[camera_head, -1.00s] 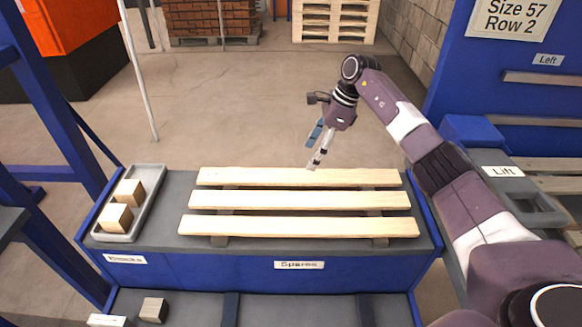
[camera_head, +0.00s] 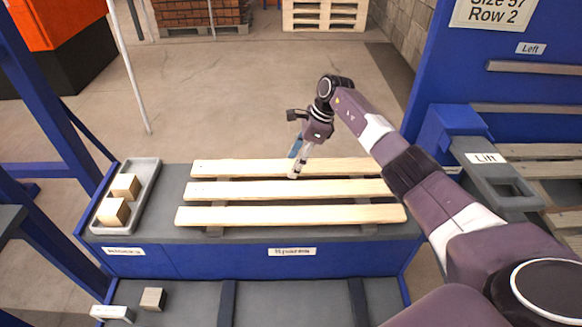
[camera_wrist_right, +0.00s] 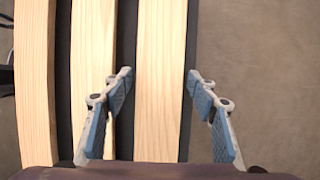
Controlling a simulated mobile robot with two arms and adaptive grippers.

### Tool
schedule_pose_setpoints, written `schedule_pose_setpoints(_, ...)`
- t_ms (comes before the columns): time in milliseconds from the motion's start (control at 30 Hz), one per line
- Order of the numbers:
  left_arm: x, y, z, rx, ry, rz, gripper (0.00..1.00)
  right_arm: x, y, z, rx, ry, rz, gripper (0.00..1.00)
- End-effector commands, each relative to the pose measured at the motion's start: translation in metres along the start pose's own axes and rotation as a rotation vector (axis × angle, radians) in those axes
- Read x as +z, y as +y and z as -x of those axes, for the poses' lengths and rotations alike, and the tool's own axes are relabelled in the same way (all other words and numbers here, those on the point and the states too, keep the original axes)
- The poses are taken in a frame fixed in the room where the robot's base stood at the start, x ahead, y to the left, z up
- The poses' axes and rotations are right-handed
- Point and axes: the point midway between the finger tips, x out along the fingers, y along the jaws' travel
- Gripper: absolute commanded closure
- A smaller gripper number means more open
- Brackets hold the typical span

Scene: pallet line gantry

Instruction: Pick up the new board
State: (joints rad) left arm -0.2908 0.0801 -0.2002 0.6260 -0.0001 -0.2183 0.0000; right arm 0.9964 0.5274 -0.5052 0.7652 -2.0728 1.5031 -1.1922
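Three pale wooden boards lie side by side across dark supports on the blue-and-grey spares bench. They are the far board (camera_head: 235,167), the middle board (camera_head: 240,190) and the near board (camera_head: 290,215). My right gripper (camera_head: 294,174) is above the far board near its middle, pointing down. In the right wrist view the gripper (camera_wrist_right: 160,105) is open, with its blue-padded fingers to either side of one board (camera_wrist_right: 160,60). Two more boards (camera_wrist_right: 90,60) (camera_wrist_right: 35,80) show to the left there. Nothing is between the fingers except that board below. My left gripper is not in view.
A grey tray (camera_head: 150,185) with two wooden blocks (camera_head: 113,212) stands at the bench's left end. Another block (camera_head: 153,299) lies on the lower shelf.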

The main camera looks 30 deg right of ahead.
Motion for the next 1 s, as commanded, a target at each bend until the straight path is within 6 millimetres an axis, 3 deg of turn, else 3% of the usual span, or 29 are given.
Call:
schedule_pose_setpoints(67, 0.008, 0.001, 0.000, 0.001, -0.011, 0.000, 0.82, 0.000, 0.000, 0.000, 0.000, 0.000, 0.000, 0.58)
schedule_pose_setpoints(333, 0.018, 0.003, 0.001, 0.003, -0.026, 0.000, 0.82, 0.000, 0.000, 0.001, 0.000, 0.000, 0.000, 0.88)
schedule_pose_setpoints(767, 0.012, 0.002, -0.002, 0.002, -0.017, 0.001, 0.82, 0.005, -0.001, 0.011, -0.003, -0.003, 0.003, 0.88)
schedule_pose_setpoints(1000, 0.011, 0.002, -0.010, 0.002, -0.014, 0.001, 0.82, 0.021, -0.002, 0.050, -0.007, -0.002, 0.005, 0.88)
